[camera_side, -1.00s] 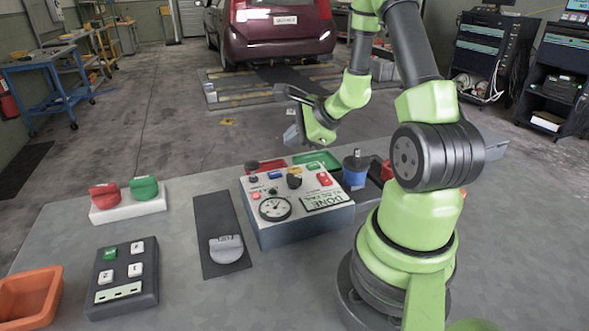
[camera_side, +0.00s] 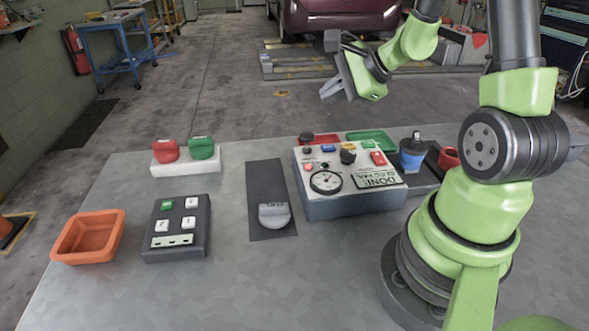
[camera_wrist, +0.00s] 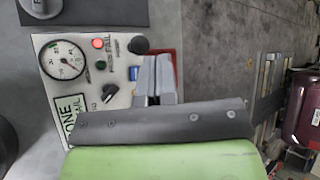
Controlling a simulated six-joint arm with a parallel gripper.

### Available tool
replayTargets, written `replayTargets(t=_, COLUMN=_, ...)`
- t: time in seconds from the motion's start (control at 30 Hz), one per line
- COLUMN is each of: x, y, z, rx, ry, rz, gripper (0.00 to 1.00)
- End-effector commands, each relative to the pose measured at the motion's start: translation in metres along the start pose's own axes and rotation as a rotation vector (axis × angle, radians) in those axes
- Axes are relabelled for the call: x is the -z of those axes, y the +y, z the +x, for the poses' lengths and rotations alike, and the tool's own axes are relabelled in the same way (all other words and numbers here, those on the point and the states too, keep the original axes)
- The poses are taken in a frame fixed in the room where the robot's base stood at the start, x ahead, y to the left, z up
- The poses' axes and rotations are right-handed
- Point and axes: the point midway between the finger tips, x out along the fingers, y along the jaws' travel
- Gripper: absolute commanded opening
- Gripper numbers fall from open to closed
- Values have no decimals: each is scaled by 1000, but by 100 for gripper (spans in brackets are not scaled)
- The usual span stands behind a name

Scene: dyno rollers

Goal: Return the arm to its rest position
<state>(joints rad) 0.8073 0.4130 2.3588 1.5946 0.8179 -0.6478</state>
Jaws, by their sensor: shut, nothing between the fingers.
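My green and black arm reaches over the back of the table in the side view. My gripper (camera_side: 328,92) is shut and empty, raised above and behind the control box, touching nothing. In the wrist view the grey fingers of my gripper (camera_wrist: 156,80) lie together, in front of part of the box. The control box (camera_side: 352,206) has a dial, knobs, small lights and a panel with "DONE" on it. The dial and knobs also show in the wrist view (camera_wrist: 62,58).
Left of the box are a dark strip with a grey knob (camera_side: 274,215), a button pad (camera_side: 178,244), an orange tray (camera_side: 60,255) and red and green knobs on a white base (camera_side: 186,160). A blue-and-black part (camera_side: 412,156) stands right of the box. The front table is clear.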

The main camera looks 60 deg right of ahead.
Motion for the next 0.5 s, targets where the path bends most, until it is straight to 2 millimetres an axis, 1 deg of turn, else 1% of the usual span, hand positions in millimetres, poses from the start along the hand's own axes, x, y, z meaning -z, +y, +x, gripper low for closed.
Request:
replayTargets(t=0.03, x=-34, y=-2, z=-8, rx=-24, ry=-62, rz=-132, gripper=0)
replayTargets(t=0.07, x=-52, y=0, z=-13, rx=-46, ry=-97, rz=-210, gripper=0)
replayTargets(t=0.1, x=-75, y=4, z=-21, rx=-77, ry=-141, rz=-318, gripper=0)
replayTargets(t=0.17, x=-106, y=15, z=-35, rx=-123, ry=-194, rz=-479, gripper=0)
replayTargets(t=0.2, x=-122, y=23, z=-45, rx=-153, ry=-223, rz=-586, gripper=0)
replayTargets(t=0.3, x=-154, y=47, z=-73, rx=-215, ry=-266, rz=-853, gripper=0)
replayTargets(t=0.33, x=-160, y=54, z=-81, rx=-229, ry=-271, rz=-933, gripper=0)
replayTargets(t=0.4, x=-169, y=69, z=-101, rx=-253, ry=-267, rz=-1113, gripper=0)
replayTargets(t=0.5, x=-173, y=83, z=-125, rx=-262, ry=-234, rz=-1336, gripper=0)
